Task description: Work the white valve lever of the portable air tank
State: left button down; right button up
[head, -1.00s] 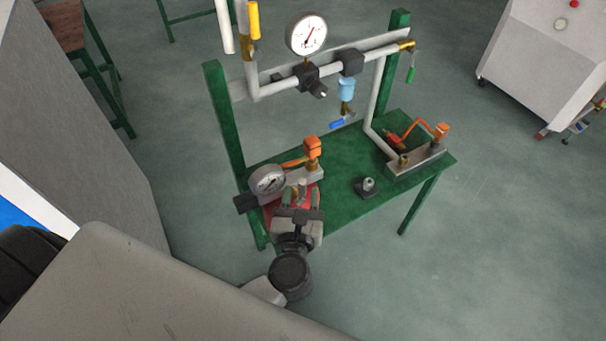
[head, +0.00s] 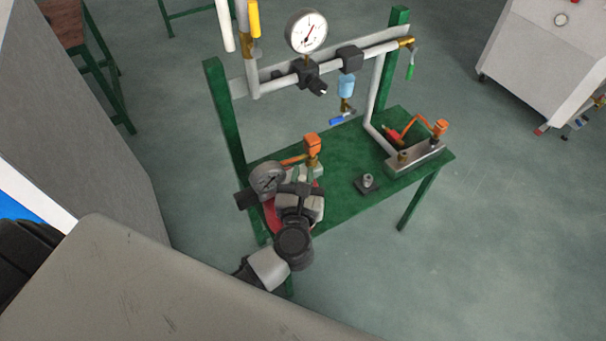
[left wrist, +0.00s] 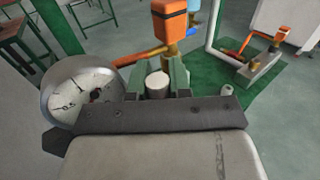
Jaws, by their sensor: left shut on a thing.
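The portable air tank shows as a red body (head: 270,216) at the front left corner of the green table, mostly hidden behind my left arm. The lever's lower part is hidden by the gripper. My right gripper is not in view.
An orange-capped valve (head: 312,146) stands just behind the gripper. A pipe frame with a large gauge (head: 306,31) and a blue filter (head: 346,87) rises over the table (head: 345,160). A metal block (head: 415,160) with orange tubing is at right. The table's middle is mostly bare.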

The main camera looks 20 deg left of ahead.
pick_arm(q)
jog(key=shift+w+d+r+m+p, duration=0.15)
jog(key=shift+m+p, duration=0.15)
jog(key=shift+p, duration=0.5)
jog(key=m+g+p, duration=0.1)
jog(key=p, duration=0.1)
jog(key=w+d+m+g+p, duration=0.1)
jog(key=p, duration=0.2)
jog(key=w+f+m+g+p, duration=0.1)
jog(key=p, duration=0.2)
jog(key=shift+d, duration=0.3)
jog(key=shift+w+d+f+m+g+p, duration=0.25)
jog(key=shift+f+m+g+p, duration=0.2)
jog(key=shift+m+p, duration=0.4)
jog(key=shift+f, duration=0.15)
jog(key=c, duration=1.1)
grip_release()
jog(key=shift+o, duration=0.2)
